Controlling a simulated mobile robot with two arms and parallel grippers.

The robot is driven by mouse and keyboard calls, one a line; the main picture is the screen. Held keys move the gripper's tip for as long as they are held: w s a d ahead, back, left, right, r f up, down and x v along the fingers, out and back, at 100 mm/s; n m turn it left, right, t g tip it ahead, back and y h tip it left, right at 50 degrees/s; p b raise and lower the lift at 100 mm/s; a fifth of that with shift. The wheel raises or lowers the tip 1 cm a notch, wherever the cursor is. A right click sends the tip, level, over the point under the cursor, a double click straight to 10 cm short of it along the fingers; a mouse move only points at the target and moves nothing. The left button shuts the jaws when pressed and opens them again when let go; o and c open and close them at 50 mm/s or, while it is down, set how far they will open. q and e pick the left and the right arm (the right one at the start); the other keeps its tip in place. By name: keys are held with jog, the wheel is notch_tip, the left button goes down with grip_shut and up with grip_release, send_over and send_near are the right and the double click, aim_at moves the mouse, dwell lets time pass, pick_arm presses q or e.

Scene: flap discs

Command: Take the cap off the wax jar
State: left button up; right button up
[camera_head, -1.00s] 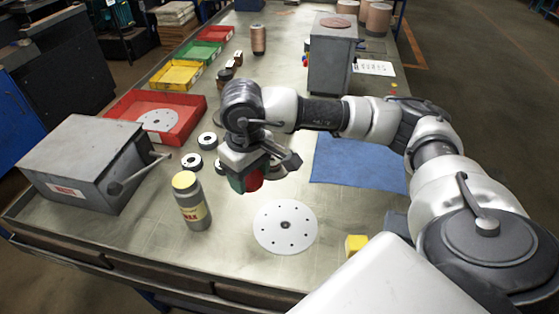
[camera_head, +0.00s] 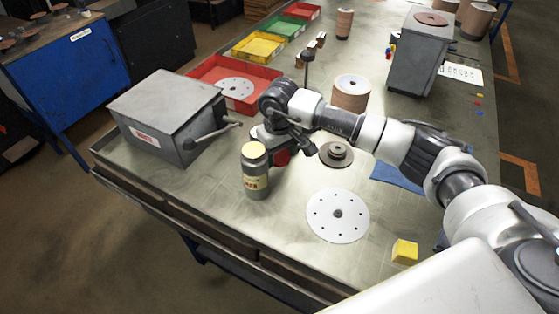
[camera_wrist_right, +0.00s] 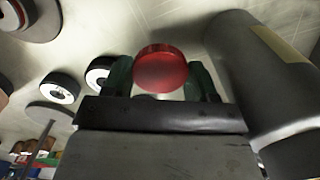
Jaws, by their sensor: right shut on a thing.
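The wax jar (camera_head: 256,182) is a grey cylinder with a yellow label, upright on the bench in the head view. In the right wrist view the large grey cylinder at the right, with a pale label, looks like the jar (camera_wrist_right: 262,75). My right gripper (camera_head: 282,157) is just right of and behind the jar, partly hidden by the arm. In the wrist view its green fingers (camera_wrist_right: 161,75) are shut on a red round piece (camera_wrist_right: 160,68), beside the jar. My left gripper is not in view.
A grey box with a side lever (camera_head: 170,115) stands left of the jar. A white perforated disc (camera_head: 338,228) and a yellow block (camera_head: 405,251) lie to the right. A brown stepped disc (camera_head: 336,155) is behind. Bare bench lies in front of the jar.

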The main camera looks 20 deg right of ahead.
aim_at(279, 170)
jog(key=shift+f+p, duration=0.6)
jog(key=shift+f, duration=1.4)
jog(key=shift+f, duration=0.15)
jog(key=o, duration=0.7)
jog(key=shift+o, duration=0.2)
